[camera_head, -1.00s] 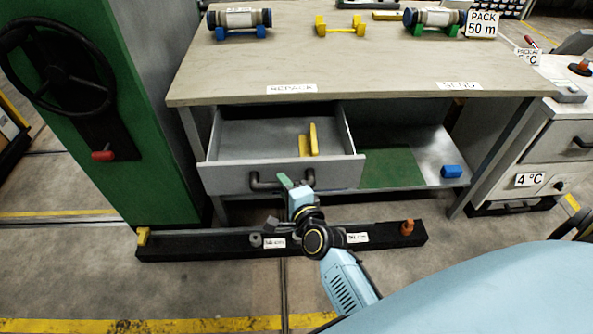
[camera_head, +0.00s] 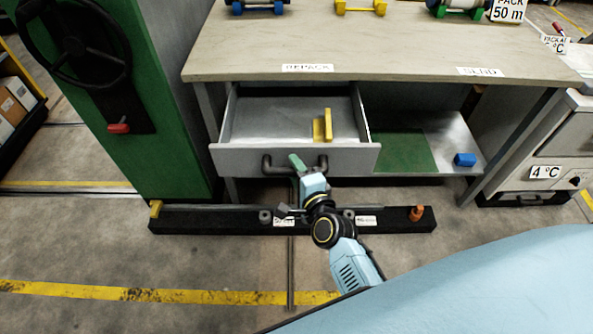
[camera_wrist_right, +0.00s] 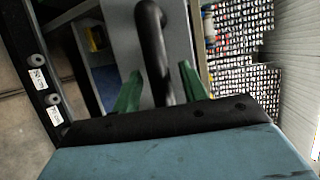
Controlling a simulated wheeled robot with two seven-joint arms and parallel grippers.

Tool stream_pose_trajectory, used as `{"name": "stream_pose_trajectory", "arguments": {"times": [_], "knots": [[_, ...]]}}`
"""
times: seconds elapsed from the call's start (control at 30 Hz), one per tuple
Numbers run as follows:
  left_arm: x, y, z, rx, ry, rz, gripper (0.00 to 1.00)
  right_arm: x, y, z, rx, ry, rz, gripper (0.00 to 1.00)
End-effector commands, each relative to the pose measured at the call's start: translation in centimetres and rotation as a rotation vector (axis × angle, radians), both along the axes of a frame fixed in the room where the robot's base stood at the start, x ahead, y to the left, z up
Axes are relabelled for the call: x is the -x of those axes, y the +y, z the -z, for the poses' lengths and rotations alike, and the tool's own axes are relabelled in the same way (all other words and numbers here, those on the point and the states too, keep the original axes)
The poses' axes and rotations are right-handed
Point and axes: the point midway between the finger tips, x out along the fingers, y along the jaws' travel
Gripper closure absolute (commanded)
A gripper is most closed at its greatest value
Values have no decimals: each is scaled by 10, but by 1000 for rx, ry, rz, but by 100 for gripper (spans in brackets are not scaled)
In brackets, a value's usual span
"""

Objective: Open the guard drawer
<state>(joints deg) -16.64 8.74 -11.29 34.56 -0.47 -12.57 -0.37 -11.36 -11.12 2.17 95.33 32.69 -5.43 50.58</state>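The grey drawer (camera_head: 235,161) under the workbench stands pulled out, with its inside showing. A yellow angled piece (camera_head: 328,126) lies inside it. The drawer's dark bar handle (camera_head: 268,166) is on its front; it also shows in the right wrist view (camera_wrist_right: 153,40). My right gripper (camera_head: 297,163) is at the handle. In the right wrist view its green fingers (camera_wrist_right: 160,85) stand either side of the handle bar, with narrow gaps showing, so it looks open around the bar. My left gripper is not in view.
A black rail (camera_head: 185,222) lies on the floor below the drawer, under my right arm. A green cabinet with a handwheel (camera_head: 75,45) stands left. A lower shelf with a blue block (camera_head: 465,159) is right of the drawer. The bench top (camera_head: 400,50) holds cylinders on stands.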

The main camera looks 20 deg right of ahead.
Motion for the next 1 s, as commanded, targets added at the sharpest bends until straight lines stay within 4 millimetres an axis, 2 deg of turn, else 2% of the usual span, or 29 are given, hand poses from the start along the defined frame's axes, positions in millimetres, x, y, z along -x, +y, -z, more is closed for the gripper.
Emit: {"name": "stream_pose_trajectory", "arguments": {"times": [0.17,0.27,0.47,0.7,0.83,1.0], "knots": [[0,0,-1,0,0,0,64,3,0,-1,0,0,1,57],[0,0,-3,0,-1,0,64,13,-1,-3,1,0,2,57],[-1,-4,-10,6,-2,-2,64,51,-1,-10,2,3,-1,57],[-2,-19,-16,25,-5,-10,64,101,-1,-19,2,3,-2,57],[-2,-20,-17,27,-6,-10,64,119,-1,-22,1,2,0,57],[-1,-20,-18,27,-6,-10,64,130,-1,-24,0,0,0,57]]}}
